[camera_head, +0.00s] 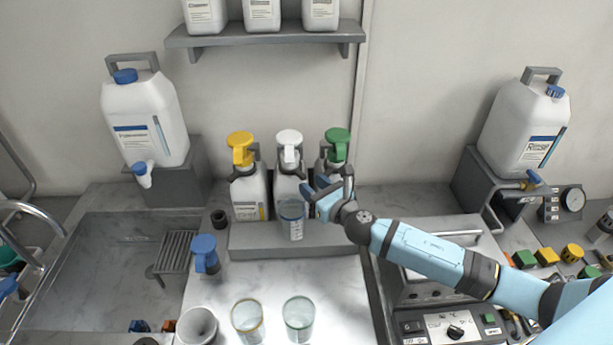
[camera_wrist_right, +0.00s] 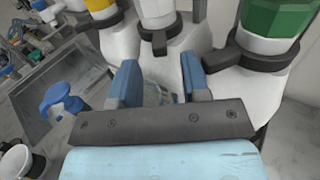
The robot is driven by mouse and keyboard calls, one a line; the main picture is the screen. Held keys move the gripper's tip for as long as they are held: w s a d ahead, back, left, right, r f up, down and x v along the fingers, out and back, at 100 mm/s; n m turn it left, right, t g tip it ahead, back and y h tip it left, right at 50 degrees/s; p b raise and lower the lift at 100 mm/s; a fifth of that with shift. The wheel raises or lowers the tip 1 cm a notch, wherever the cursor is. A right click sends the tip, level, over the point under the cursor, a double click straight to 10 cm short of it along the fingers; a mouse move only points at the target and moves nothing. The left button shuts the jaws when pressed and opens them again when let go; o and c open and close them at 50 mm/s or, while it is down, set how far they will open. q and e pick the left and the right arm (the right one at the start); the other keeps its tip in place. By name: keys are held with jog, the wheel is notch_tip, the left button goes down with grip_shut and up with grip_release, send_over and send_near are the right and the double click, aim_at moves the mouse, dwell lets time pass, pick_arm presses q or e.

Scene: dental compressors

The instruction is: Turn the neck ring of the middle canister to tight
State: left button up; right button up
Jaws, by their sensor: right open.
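The middle canister is white with a white pump top (camera_head: 289,140) and stands between a yellow-topped canister (camera_head: 248,195) and a green-topped one (camera_head: 337,140). Its dark neck ring (camera_wrist_right: 160,30) shows in the right wrist view, with a small tab pointing down toward me. My right gripper (camera_head: 318,190) is at the front right of the middle canister. In the right wrist view its blue fingers (camera_wrist_right: 158,75) are apart, below the ring and not around it. The gripper and arm partly hide the green-topped canister. My left gripper is not in view.
A clear cup (camera_head: 291,222) with a blue rim stands right before the middle canister, on the grey step (camera_head: 250,240). Two more cups (camera_head: 248,318) stand nearer. A sink (camera_head: 90,260) lies left. A large Rinse jug (camera_head: 520,125) stands right; a shelf (camera_head: 265,37) hangs above.

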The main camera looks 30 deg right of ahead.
jog(key=shift+w+a, duration=0.15)
jog(key=shift+w, duration=0.6)
jog(key=shift+w+a, duration=0.1)
jog(key=shift+w, duration=0.6)
jog(key=shift+c, duration=0.2)
grip_shut()
